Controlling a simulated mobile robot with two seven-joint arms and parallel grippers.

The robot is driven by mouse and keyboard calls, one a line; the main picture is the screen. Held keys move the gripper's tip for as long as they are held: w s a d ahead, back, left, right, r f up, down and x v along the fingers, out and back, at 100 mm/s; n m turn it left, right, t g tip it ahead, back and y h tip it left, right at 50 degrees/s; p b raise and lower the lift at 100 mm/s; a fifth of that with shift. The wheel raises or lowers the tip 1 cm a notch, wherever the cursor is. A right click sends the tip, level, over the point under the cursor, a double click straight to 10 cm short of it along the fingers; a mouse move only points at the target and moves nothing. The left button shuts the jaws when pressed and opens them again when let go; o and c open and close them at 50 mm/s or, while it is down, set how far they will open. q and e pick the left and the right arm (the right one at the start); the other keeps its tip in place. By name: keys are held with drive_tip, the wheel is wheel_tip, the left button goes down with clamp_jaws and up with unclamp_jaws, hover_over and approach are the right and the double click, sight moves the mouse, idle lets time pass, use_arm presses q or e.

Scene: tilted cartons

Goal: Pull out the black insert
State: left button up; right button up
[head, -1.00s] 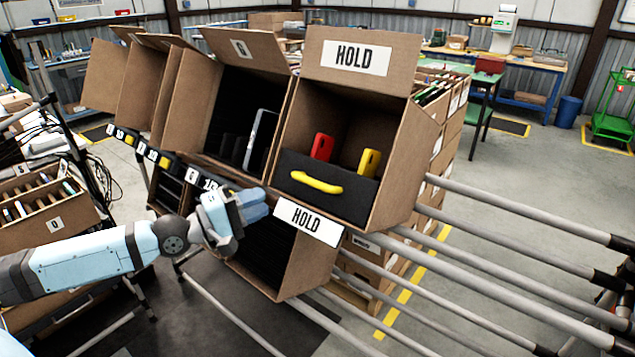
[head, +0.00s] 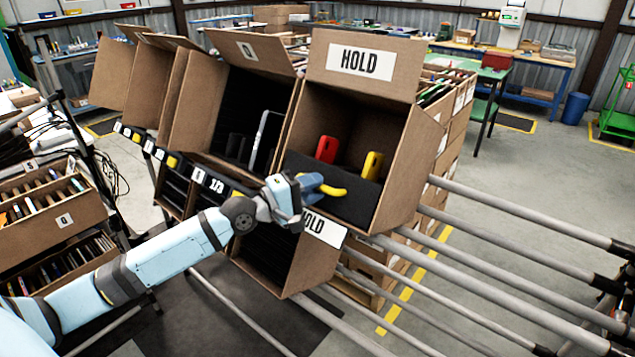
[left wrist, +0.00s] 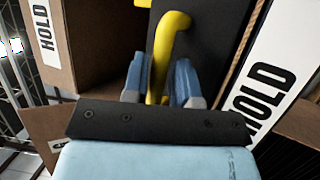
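The black insert (head: 352,205) sits inside the tilted HOLD carton (head: 398,160), with a yellow handle (head: 334,191) on its front face. A red item (head: 327,149) and a yellow item (head: 371,165) stand upright behind its front panel. My left gripper (head: 312,188) is at the left part of the handle. In the left wrist view, the handle (left wrist: 164,58) passes between the two blue fingers (left wrist: 160,82), with the insert's dark face (left wrist: 205,38) beyond. The fingers look spread, one on each side of the handle; a firm grip does not show. My right gripper is out of view.
A HOLD label (head: 323,228) lies along the carton's lower front edge, just below my gripper. A second carton (head: 195,105) with dark contents stands to the left. Grey rails (head: 500,209) run to the right. The floor in front is partly clear.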

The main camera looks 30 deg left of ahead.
use_arm(q)
drive_tip(key=shift+w+d, duration=0.3)
drive_tip(key=shift+w, duration=0.2)
clamp_jaws()
drive_tip(key=shift+r, duration=0.15)
